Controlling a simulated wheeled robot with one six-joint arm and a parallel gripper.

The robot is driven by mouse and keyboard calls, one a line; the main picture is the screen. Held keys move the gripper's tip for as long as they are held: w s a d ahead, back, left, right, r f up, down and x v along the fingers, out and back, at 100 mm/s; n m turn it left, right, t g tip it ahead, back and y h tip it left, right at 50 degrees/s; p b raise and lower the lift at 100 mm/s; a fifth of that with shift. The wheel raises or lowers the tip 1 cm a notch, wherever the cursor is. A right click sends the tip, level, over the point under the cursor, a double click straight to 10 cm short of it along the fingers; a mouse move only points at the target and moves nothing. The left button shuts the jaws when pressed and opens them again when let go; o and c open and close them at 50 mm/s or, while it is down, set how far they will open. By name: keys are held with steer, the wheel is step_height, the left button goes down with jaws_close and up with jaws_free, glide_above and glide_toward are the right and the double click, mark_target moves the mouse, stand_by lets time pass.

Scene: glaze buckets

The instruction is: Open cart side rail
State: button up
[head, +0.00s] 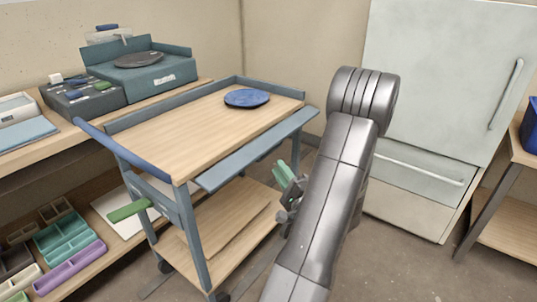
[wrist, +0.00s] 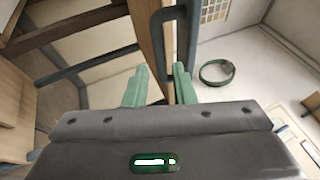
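The cart (head: 165,135) has a wooden top and a blue-grey frame. A blue-grey side rail (head: 255,150) runs along its right long side and stands out from the top's edge; I cannot tell its exact angle. My gripper (head: 285,178) is low beside the cart, just right of that rail, mostly hidden behind my arm. In the wrist view, its green fingers (wrist: 160,88) are apart. A wooden edge (wrist: 148,40) and a dark blue-grey bar (wrist: 179,45) show beyond and between them. I cannot tell whether the fingers touch either.
A round blue disc (head: 247,98) lies on the cart top. A pale fridge (head: 440,80) stands behind my arm. A workbench (head: 65,145) is at left. A green ring (wrist: 216,72) lies on a pale surface.

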mark_target(269, 154)
steer(key=x, duration=0.8)
steer(key=shift+c, duration=0.2)
jaws_close()
steer(key=shift+r, duration=0.1)
